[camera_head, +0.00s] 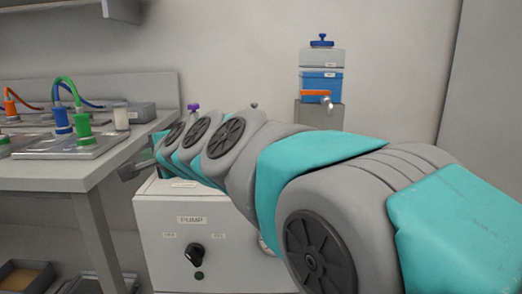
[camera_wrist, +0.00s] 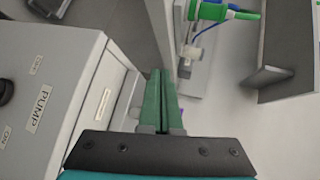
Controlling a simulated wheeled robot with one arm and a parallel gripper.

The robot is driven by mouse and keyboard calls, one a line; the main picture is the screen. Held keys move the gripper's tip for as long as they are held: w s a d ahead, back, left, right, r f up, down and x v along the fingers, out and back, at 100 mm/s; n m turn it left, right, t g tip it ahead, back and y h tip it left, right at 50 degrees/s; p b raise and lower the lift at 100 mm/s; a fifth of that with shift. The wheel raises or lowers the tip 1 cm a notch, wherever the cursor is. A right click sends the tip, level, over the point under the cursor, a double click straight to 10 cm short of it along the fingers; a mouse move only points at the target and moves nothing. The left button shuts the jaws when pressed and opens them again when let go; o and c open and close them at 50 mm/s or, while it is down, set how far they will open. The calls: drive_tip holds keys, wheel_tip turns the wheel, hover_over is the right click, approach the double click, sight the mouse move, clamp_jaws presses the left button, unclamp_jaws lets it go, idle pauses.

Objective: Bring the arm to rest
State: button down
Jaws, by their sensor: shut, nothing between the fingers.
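My arm (camera_head: 330,200) reaches from the lower right of the head view across to the left, above a white pump box (camera_head: 215,235). The pump box (camera_wrist: 60,75) is to the left of the fingers in that view, and the gap between box and table lies beyond the tips.
A blue container (camera_head: 320,82) stands on a pedestal behind the arm. Bins are on the floor at lower left.

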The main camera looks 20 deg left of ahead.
drive_tip(key=w+d+f+h, duration=0.1)
drive_tip(key=d+f, duration=0.2)
drive_tip(key=d, duration=0.2)
drive_tip(key=w+d+f+n+h, duration=0.1)
drive_tip(key=d+f+h, duration=0.1)
drive_tip(key=d+f, duration=0.2)
drive_tip(key=w+d+f+n+h, duration=0.1)
drive_tip(key=d+f, duration=0.2)
drive_tip(key=d, duration=0.5)
drive_tip(key=shift+w+f+g, duration=0.15)
drive_tip(key=shift+g, duration=0.15)
drive_tip(key=s+d+f+n+g+h, duration=0.15)
drive_tip(key=s+d+f, duration=0.3)
drive_tip(key=d, duration=0.55)
drive_tip(key=s+d+f+g+h, duration=0.1)
drive_tip(key=s+d+f+h, duration=0.2)
drive_tip(key=d+f, duration=0.45)
drive_tip(key=s+d+f+n+g+h, duration=0.1)
drive_tip(key=s+d+f+h, duration=0.15)
drive_tip(key=d, duration=0.85)
drive_tip(key=s+d+f+g+h, duration=0.1)
drive_tip(key=s+d+f+g, duration=0.1)
drive_tip(key=s+d, duration=0.4)
drive_tip(key=s+d+f+g+h, duration=0.1)
drive_tip(key=s+d+f, duration=0.2)
drive_tip(key=s+d, duration=0.3)
drive_tip(key=s, duration=0.2)
drive_tip(key=shift+s+d+f+g, duration=0.25)
drive_tip(key=shift+s+g, duration=0.1)
